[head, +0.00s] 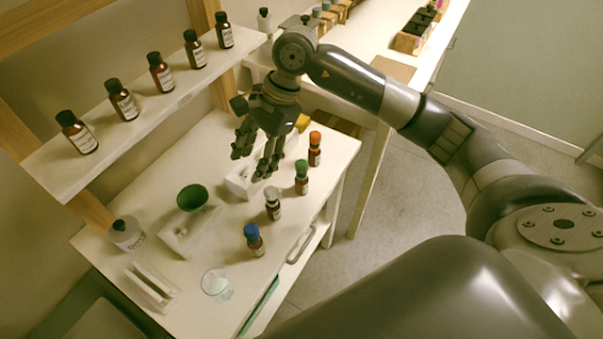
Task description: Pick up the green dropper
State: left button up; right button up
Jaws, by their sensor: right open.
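The green dropper (302,178) is a small dark bottle with a green cap. It stands upright on the white table (150,227), near the table's right edge. My right gripper (255,161) is open, points down and hangs to the left of the green dropper. I see nothing between its fingers. Its height above the table is hard to tell. My left gripper does not show.
A red-capped bottle (315,149), a white-capped bottle (272,204) and a blue-capped bottle (254,240) stand in a row with the dropper. A green bowl (192,198), a glass (216,285) and a shelf (150,108) of brown bottles are to the left.

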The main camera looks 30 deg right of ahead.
jog(key=d+h, duration=0.1)
jog(key=d, duration=0.3)
jog(key=w+d+h, duration=0.1)
jog(key=d+h, duration=0.1)
jog(key=d, duration=0.2)
jog(key=d+r+h, duration=0.1)
jog(key=d+h, duration=0.1)
jog(key=d, duration=0.2)
jog(key=shift+w, duration=0.15)
jog(key=p, duration=0.1)
send_over(302, 163)
jog(key=f, duration=0.4)
jog(key=shift+w+d+f, duration=0.35)
jog(key=shift+s+a+f+p, duration=0.1)
jog(key=shift+a+f+p, duration=0.05)
jog(key=shift+f+p, duration=0.35)
jog(key=f, duration=0.1)
jog(key=f+p, duration=0.2)
jog(key=f, duration=0.1)
jog(key=shift+s+a, duration=0.2)
jog(key=shift+s, duration=0.05)
jog(key=shift+f, duration=0.3)
jog(key=c, duration=0.7)
